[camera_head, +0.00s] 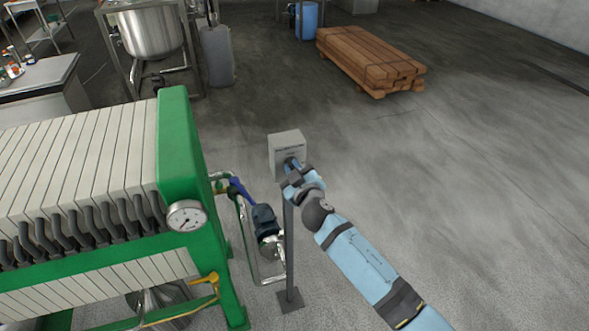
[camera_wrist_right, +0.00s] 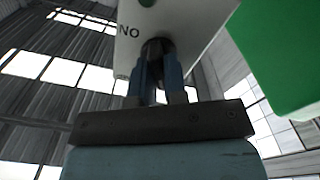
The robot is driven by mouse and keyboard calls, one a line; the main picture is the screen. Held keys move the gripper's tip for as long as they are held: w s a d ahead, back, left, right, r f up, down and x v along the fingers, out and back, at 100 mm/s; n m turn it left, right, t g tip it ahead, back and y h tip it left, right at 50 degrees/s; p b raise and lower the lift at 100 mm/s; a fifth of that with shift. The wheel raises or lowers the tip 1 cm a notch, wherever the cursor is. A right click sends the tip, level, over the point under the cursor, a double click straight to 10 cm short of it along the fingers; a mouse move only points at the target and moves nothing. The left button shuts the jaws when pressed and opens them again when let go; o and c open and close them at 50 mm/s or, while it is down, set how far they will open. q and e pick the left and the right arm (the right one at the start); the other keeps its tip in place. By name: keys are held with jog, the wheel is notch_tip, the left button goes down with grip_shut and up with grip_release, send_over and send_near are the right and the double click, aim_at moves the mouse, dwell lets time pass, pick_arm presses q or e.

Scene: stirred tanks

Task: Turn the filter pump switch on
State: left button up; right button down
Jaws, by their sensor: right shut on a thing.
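The filter pump switch box (camera_head: 286,146) is a small light grey box on a thin grey post beside the green filter press. My right gripper (camera_head: 292,166) is at the lower front of the box and partly covers it. In the right wrist view the box (camera_wrist_right: 190,25) shows the letters "NO" at its left and part of a green spot at the top. There my right gripper (camera_wrist_right: 158,75) is shut on a dark round switch knob (camera_wrist_right: 157,48) on the box's face. The knob's pointing direction is hard to tell. My left gripper is not in view.
The filter press (camera_head: 180,140), with a pressure gauge (camera_head: 186,216), stands left of the post. A pump (camera_head: 266,225) with pipes sits low between them. Stacked timber (camera_head: 370,58) and a steel tank (camera_head: 150,30) are farther back. The floor to the right is clear.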

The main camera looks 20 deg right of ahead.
jog(key=shift+a+f+n+p, duration=0.1)
jog(key=shift+n+p, duration=0.2)
jog(key=shift+n, duration=2.65)
jog(key=shift+a+f+n+p, duration=0.1)
jog(key=shift+n+p, duration=0.15)
jog(key=shift+n, duration=2.7)
jog(key=shift+d, duration=0.1)
jog(key=c, duration=1.2)
grip_release()
jog(key=shift+o, duration=0.2)
jog(key=shift+s, duration=0.15)
